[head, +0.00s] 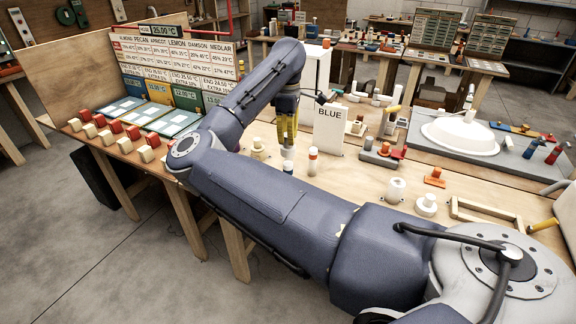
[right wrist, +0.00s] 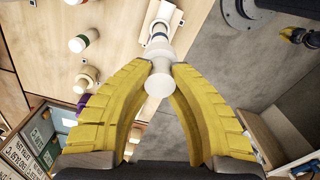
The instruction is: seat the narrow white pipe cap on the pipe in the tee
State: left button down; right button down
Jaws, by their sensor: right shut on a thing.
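My right gripper (head: 287,136) has yellow fingers and points down over the workbench. In the right wrist view the right gripper (right wrist: 160,68) is shut on a small white cap (right wrist: 159,82), held between the fingertips. In the head view the white cap (head: 287,153) shows just under the fingertips, above a blue-banded piece (head: 288,168). In the wrist view a pale fitting (right wrist: 159,42) lies in line beyond the cap; I cannot tell whether they touch. A small yellow and dark shape (right wrist: 298,36) over the floor looks like my left gripper; its jaws are unclear.
An orange-banded white pipe (head: 313,161) stands close on the right, and a cream fitting (head: 258,149) on the left. A white cylinder (head: 396,190) and a capped white piece (head: 426,205) stand farther right.

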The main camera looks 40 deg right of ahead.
aim_at(288, 145)
jog(key=shift+f, duration=0.15)
jog(key=shift+f, duration=1.5)
jog(key=shift+f, duration=1.55)
dwell(1.8)
jog(key=c, duration=1.3)
grip_release()
jog(key=shift+o, duration=0.2)
jog(key=shift+r, duration=0.1)
notch_tip(288, 145, up, 12)
jog(key=shift+f, duration=0.1)
